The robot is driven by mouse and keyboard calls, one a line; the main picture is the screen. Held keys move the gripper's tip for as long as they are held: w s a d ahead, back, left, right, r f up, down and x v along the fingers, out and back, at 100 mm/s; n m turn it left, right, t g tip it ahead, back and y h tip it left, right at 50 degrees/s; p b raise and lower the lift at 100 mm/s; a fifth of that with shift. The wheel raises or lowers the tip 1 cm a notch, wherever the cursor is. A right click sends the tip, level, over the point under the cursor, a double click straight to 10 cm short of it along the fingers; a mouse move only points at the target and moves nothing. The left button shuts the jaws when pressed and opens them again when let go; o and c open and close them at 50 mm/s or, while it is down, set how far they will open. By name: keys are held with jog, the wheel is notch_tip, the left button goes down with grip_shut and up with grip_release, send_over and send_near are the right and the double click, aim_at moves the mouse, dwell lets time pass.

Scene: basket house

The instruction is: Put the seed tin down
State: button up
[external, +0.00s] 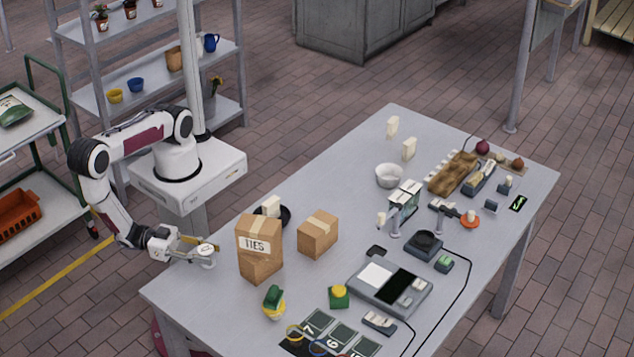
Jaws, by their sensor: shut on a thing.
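My gripper (193,251) is at the table's left edge, left of the box marked TIES. It is shut on a small pale round tin (207,260), which looks like the seed tin. A round top with dark marks shows on it, too small to read. The tin is at or just above the grey table (180,287); I cannot tell if it touches. The fingers partly hide its side.
The TIES box (260,262) stands close to the right of my gripper, with a plain cardboard box (318,235) beyond. A green and yellow item (273,302) stands in front. A white bowl (389,176) is farther back. The table's left corner is bare.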

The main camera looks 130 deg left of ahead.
jog(key=shift+f, duration=0.1)
jog(key=o, duration=1.1)
jog(key=v, duration=1.2)
dwell(1.0)
